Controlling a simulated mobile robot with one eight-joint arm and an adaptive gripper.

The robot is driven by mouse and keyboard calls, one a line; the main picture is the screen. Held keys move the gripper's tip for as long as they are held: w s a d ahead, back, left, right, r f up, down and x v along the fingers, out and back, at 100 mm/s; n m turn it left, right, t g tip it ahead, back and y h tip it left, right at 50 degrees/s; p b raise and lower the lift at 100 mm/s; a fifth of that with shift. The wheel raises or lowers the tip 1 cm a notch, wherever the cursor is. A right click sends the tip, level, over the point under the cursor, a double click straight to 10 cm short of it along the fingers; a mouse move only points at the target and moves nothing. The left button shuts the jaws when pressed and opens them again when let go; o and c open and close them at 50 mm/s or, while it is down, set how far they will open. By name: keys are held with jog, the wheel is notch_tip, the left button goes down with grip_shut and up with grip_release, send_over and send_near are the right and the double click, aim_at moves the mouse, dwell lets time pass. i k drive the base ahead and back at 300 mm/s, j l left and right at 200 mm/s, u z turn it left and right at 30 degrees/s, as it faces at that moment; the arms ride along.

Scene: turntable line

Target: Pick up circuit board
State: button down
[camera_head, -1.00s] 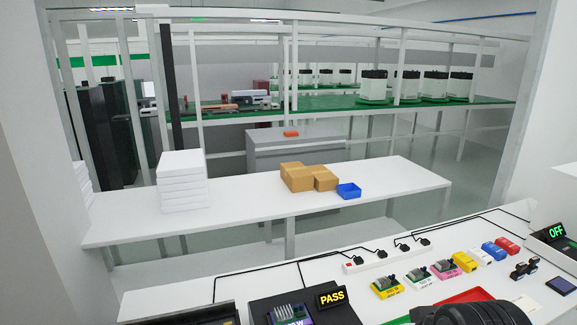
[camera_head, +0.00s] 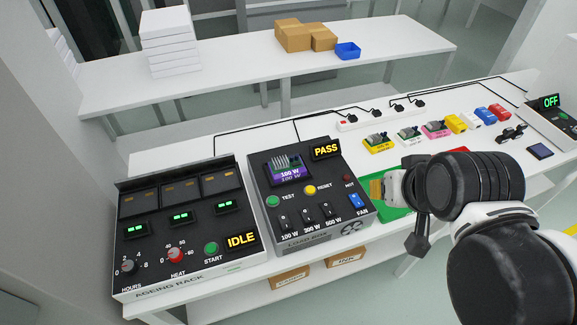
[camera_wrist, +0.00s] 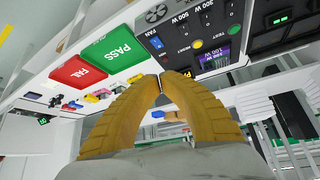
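A circuit board with a grey finned heat sink and a purple "100 W" label (camera_head: 288,166) sits on the black load box (camera_head: 300,236), beside its PASS display. Its purple label shows partly in the wrist view (camera_wrist: 207,56). Three more boards with yellow (camera_head: 378,145), white (camera_head: 411,138) and pink (camera_head: 437,132) bases stand further back on the bench. My gripper (camera_head: 374,188) is above the green PASS mat, right of the load box and apart from the board. In the wrist view its yellow fingers (camera_wrist: 160,76) meet at the tips with nothing seen between them.
The ageing rack (camera_head: 185,232), showing IDLE, stands left of the load box. The green PASS mat (camera_wrist: 112,46) and red FAIL mat (camera_wrist: 78,72) lie side by side. Yellow, white, blue and red blocks and a power strip (camera_head: 346,124) stand at the back of the bench.

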aim_at(282, 169)
jog(key=j+u, duration=0.2)
jog(key=j, duration=0.75)
jog(key=j+u, duration=0.25)
jog(key=j, duration=0.75)
jog(key=i, duration=0.05)
